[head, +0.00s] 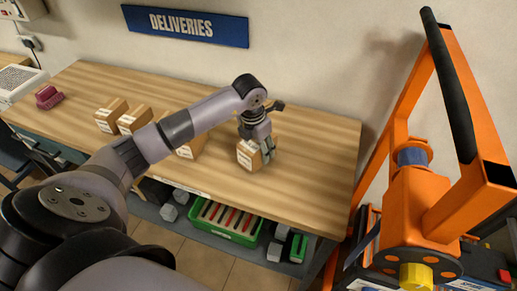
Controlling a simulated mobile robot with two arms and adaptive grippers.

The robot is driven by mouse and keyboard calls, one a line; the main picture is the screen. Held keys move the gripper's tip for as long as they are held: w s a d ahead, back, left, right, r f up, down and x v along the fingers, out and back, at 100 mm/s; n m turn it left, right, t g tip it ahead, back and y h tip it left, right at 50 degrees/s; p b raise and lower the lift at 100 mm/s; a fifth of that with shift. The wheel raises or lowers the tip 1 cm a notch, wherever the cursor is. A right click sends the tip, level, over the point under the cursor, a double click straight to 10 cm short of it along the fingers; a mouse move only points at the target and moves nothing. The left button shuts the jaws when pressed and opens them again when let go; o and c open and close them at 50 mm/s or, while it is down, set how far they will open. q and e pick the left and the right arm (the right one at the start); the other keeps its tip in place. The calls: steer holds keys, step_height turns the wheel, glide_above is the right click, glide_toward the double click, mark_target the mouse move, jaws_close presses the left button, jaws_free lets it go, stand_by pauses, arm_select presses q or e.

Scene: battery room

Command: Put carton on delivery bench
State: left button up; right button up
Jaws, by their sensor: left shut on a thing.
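The carton (246,157) is a small brown box with a white label. It is upright at the delivery bench (310,150), right of the other cartons; I cannot tell whether its base touches the wooden top. My left gripper (262,146) comes down from above and is shut on this carton, its fingers partly covering the box's right side. The bench stands under a blue DELIVERIES sign (185,25). My right gripper is not in view.
More cartons (110,116) stand on the bench to the left, one partly behind my arm. A dark pink object (47,97) lies at the far left. A green crate (225,221) sits on the lower shelf. An orange frame (420,205) stands close on the right. The bench's right end is clear.

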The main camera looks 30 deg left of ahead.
arm_select(q)
steer(key=shift+f, duration=0.7)
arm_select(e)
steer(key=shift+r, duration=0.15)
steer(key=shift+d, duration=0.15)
arm_select(q)
steer(key=shift+f, duration=0.2)
steer(key=o, duration=1.6)
steer(key=shift+o, duration=0.2)
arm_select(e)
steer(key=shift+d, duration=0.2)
